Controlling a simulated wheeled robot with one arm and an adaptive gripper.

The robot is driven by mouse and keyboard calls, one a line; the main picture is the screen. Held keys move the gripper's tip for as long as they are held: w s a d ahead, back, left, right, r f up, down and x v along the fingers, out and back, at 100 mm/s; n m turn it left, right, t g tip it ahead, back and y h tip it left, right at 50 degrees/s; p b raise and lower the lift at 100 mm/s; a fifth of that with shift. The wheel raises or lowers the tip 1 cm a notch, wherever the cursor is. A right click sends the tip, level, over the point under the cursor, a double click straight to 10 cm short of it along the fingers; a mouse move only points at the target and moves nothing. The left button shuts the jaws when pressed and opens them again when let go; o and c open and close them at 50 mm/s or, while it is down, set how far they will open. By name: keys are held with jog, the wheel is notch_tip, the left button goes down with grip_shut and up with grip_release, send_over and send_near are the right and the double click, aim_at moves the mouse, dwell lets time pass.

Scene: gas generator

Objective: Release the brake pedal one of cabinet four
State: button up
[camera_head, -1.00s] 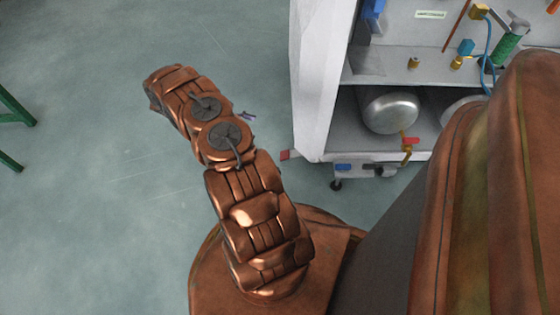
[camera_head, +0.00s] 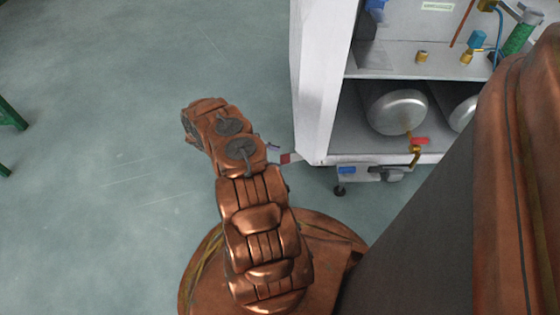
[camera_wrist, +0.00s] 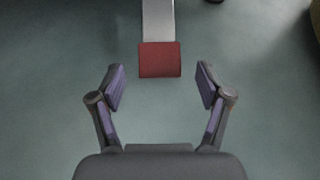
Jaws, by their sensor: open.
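The brake pedal is a flat grey bar with a red end pad (camera_wrist: 160,60), low over the floor. In the head view its red pad (camera_head: 286,159) sticks out at the lower left corner of the white cabinet (camera_head: 318,90). My gripper (camera_wrist: 161,88) is open and empty. Its two purple-padded fingers lie left and right of the pad's line, with the pad centred beyond the fingertips and apart from them. In the head view my arm hides most of the gripper; a fingertip (camera_head: 273,147) shows just left of the pad.
The cabinet's lower shelf holds metal cylinders (camera_head: 398,110) with a red-handled brass valve (camera_head: 416,146). A caster (camera_head: 340,190) stands under the cabinet, right of the pedal. Green legs (camera_head: 10,116) are at the far left. The floor left of my arm is clear.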

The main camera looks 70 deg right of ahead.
aim_at(295, 157)
jog(key=shift+b+x, duration=0.3)
jog(key=shift+x, duration=0.9)
jog(key=shift+c, duration=0.4)
grip_shut()
